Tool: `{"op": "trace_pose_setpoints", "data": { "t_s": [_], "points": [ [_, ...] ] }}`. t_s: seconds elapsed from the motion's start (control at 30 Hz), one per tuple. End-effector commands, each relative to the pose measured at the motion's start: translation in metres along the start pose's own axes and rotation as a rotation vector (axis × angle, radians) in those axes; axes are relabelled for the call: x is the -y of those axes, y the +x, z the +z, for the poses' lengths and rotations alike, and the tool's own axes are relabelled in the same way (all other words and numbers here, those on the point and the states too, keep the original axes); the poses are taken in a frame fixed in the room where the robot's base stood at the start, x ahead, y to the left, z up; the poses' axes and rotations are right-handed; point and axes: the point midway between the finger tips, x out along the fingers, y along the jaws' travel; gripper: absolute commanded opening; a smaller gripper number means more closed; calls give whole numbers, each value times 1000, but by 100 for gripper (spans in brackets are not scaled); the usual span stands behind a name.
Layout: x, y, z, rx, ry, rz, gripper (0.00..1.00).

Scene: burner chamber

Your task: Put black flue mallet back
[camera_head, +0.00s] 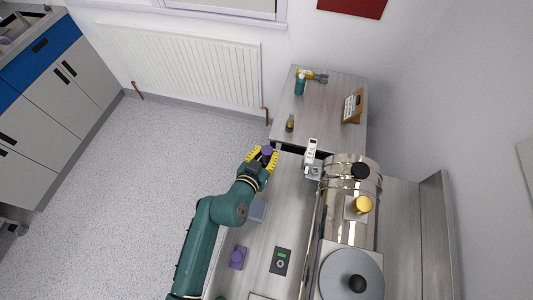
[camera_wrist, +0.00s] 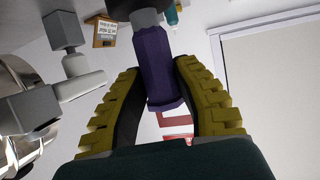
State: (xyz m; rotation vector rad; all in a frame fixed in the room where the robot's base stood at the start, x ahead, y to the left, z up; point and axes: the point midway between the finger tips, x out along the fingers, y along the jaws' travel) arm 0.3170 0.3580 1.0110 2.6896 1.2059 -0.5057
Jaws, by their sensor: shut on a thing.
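My gripper (camera_head: 262,157), with yellow ribbed fingers, is over the left edge of the bench near the side table. In the wrist view my gripper (camera_wrist: 158,78) is shut on a purple faceted handle (camera_wrist: 155,60). A grey collar (camera_wrist: 146,19) and a black end (camera_wrist: 124,7), cut off by the frame, adjoin the handle, so this appears to be the black flue mallet. In the head view only a small purple part of the mallet (camera_head: 267,151) shows between the fingers. A purple block (camera_head: 237,257) with a round top feature lies on the bench nearer to me.
A polished metal burner chamber (camera_head: 345,225) stands on the bench to the right of my arm. A grey fitting (camera_head: 312,170) projects at its far end. A control box (camera_head: 281,261) sits on the bench. The side table (camera_head: 327,90) holds bottles and a sign (camera_head: 353,105). Open floor lies left.

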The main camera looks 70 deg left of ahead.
Motion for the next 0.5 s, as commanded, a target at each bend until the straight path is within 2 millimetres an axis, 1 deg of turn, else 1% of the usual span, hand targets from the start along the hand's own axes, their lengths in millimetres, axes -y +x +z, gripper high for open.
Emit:
{"op": "trace_pose_setpoints", "data": {
  "t_s": [0.1,0.13,0.2,0.23,0.5],
  "points": [
    [0,2,2,-6,0,-1,0],
    [0,1,4,1,0,0,37],
    [0,1,4,2,0,0,50],
    [0,1,4,2,0,0,52],
    [0,0,2,2,0,0,52]
  ]
}}
